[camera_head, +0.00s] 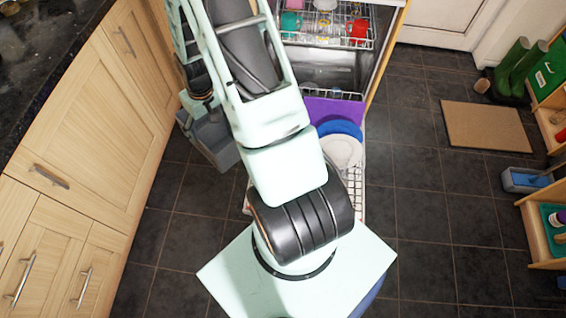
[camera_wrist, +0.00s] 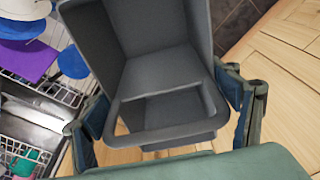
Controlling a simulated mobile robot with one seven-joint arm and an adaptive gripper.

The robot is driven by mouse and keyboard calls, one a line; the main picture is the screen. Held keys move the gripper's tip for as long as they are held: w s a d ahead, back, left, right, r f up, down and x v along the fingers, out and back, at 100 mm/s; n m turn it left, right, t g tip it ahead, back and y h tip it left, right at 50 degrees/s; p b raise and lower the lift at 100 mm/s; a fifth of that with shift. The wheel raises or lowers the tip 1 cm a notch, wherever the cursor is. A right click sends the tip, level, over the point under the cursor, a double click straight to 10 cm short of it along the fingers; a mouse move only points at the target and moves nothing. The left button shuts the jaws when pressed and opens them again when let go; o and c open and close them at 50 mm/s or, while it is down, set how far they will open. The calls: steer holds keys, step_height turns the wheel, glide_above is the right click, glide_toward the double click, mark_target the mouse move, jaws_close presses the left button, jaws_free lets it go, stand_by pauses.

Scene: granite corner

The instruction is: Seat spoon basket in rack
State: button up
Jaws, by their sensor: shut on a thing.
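The spoon basket is a dark grey open box with a loop handle. It fills the middle of the wrist view (camera_wrist: 155,70), and its lower part shows left of my arm in the head view (camera_head: 212,143). My gripper (camera_wrist: 165,103) is shut on the basket, one finger on each side of the handle end. The basket hangs beside the cabinets, left of the pulled-out lower rack and apart from it. The white wire rack (camera_head: 355,188) shows right of my arm, which hides much of it. It also shows at the left of the wrist view (camera_wrist: 48,84).
A white plate (camera_head: 342,150), a blue plate (camera_head: 341,128) and a purple board (camera_head: 335,109) stand in the rack. The open dishwasher (camera_head: 325,70) has cups in its upper rack. Wooden cabinets (camera_head: 85,110) line the left.

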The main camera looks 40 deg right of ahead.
steer(key=w+d+f+b, duration=0.2)
steer(key=d+f+b, duration=0.55)
steer(key=d, duration=0.35)
steer(key=s+d+f+b, duration=0.3)
steer(key=d+f+b, duration=0.15)
steer(key=d, duration=0.55)
steer(key=s+d+f+m+b, duration=0.1)
steer(key=s+d+f+b, duration=0.35)
steer(key=d, duration=0.55)
steer(key=s+d+f+b, duration=0.3)
steer(key=d+f+b, duration=0.15)
steer(key=d, duration=0.55)
steer(key=w+a+f+b, duration=0.7)
steer(key=a+f, duration=0.4)
steer(key=f, duration=0.1)
steer(key=shift+a+f+b, duration=0.25)
steer(key=shift+a+b, duration=0.05)
steer(key=shift+a, duration=0.1)
steer(key=shift+s, duration=0.1)
steer(key=shift+f+b, duration=0.35)
steer(key=shift+f, duration=0.3)
